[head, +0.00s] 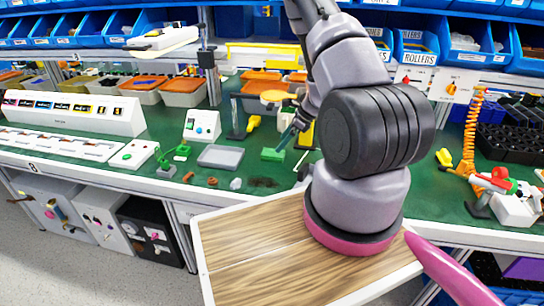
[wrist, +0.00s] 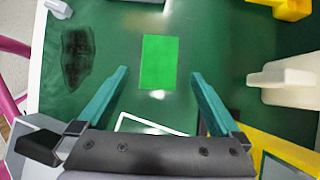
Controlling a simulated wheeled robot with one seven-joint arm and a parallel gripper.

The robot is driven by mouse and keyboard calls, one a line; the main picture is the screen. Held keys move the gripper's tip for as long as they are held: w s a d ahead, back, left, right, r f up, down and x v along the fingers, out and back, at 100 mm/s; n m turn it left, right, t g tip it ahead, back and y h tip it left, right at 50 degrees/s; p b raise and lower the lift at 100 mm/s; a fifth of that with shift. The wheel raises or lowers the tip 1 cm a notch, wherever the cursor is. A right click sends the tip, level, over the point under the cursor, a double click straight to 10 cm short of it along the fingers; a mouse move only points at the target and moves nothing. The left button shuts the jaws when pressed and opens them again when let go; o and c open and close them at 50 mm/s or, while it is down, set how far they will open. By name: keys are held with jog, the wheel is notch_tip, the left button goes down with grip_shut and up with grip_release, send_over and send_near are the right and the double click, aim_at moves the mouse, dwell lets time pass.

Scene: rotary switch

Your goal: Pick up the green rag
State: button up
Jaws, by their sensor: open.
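The green rag (wrist: 159,62) is a flat, bright green rectangle lying on the darker green bench top. In the head view the rag (head: 272,154) is near the middle of the bench, left of my arm. My gripper (wrist: 160,74) has two teal fingers, spread wide and empty. In the wrist view the rag shows between and just beyond the fingertips, with clear space on both sides. In the head view my gripper (head: 291,148) is just right of the rag and partly hidden by my arm. How high the fingertips are above the rag is hard to tell.
A dark smudge (wrist: 77,57) lies left of the rag. A pale block-like object (wrist: 287,83) and yellow parts stand to the right. A grey tray (head: 219,156) sits left of the rag. Orange-lidded bins (head: 183,92) line the back. The bench close around the rag is clear.

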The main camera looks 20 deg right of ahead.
aim_at(274, 153)
jog(key=shift+x, duration=3.05)
jog(key=shift+s+f, duration=0.1)
jog(key=c, duration=1.3)
